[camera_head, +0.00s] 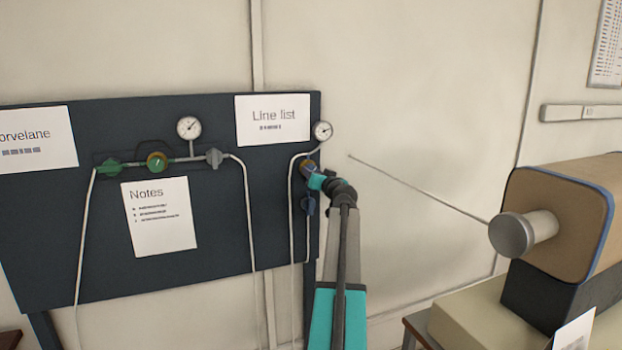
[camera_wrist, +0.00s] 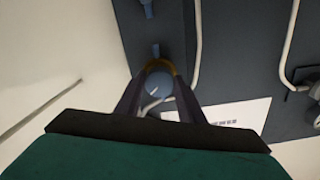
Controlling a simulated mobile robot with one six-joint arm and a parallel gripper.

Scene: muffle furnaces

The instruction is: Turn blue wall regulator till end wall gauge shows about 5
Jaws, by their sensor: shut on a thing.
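The blue regulator (camera_wrist: 158,84) sits between the fingers of my gripper (camera_wrist: 159,78) in the wrist view, with a brass-coloured ring behind it and a pale mark on its face. My gripper is shut on it. In the head view my gripper (camera_head: 314,176) reaches the right edge of the dark panel (camera_head: 60,235) and covers most of the regulator. The end wall gauge (camera_head: 322,131) is a small round white dial just above, at the panel's right edge. Its needle is too small to read.
A green-knobbed regulator (camera_head: 157,162) and a second gauge (camera_head: 188,127) are further left on the panel. White pipes (camera_head: 249,215) run down it. Paper notes (camera_head: 160,217) hang there. A furnace (camera_head: 560,215) with a round metal end stands at the right. Bare wall lies between.

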